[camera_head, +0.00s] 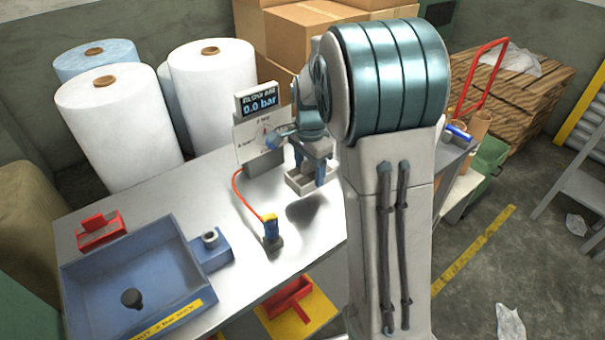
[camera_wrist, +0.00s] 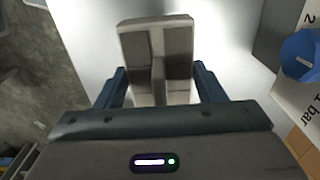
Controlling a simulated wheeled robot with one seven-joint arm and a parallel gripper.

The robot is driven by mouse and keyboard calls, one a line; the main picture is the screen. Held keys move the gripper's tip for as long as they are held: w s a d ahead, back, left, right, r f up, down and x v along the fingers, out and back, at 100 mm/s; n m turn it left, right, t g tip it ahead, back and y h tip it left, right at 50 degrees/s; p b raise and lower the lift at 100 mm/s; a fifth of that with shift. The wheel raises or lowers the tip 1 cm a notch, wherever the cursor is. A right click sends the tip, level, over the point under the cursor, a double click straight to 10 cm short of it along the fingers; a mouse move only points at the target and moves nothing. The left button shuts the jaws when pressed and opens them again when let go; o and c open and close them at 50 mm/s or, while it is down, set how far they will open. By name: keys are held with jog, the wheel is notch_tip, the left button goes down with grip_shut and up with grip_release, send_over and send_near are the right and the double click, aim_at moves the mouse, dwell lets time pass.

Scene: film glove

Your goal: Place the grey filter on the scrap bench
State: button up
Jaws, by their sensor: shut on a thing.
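A grey block-like piece (camera_head: 301,185), apparently the grey filter, hangs in my gripper (camera_head: 314,172) above the light metal table (camera_head: 180,195), with a shadow under it. In the wrist view the grey filter (camera_wrist: 157,45) has a pale top edge, a middle rib and two darker panels. It sits between the blue fingers of my gripper (camera_wrist: 157,88), which are shut on it. A grey bench surface (camera_head: 455,155) shows partly behind my arm at the right; I cannot tell whether it is the scrap bench.
A gauge stand (camera_head: 259,103) reading 0.0 bar is close behind my gripper. A red hose runs to a yellow-topped fitting (camera_head: 271,228). A blue tray (camera_head: 75,290) and red holder (camera_head: 100,230) stand at left. White rolls and boxes are behind. Floor at right is partly clear.

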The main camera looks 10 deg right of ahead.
aim_at(304, 177)
jog(key=w, duration=0.1)
jog(key=w+f, duration=0.2)
jog(key=shift+w+a, duration=0.1)
jog(key=shift+a, duration=0.2)
jog(key=shift+f+p, duration=0.6)
jog(key=shift+f, duration=1.35)
jog(key=shift+f, duration=0.2)
jog(key=o, duration=1)
jog(key=shift+o, duration=0.2)
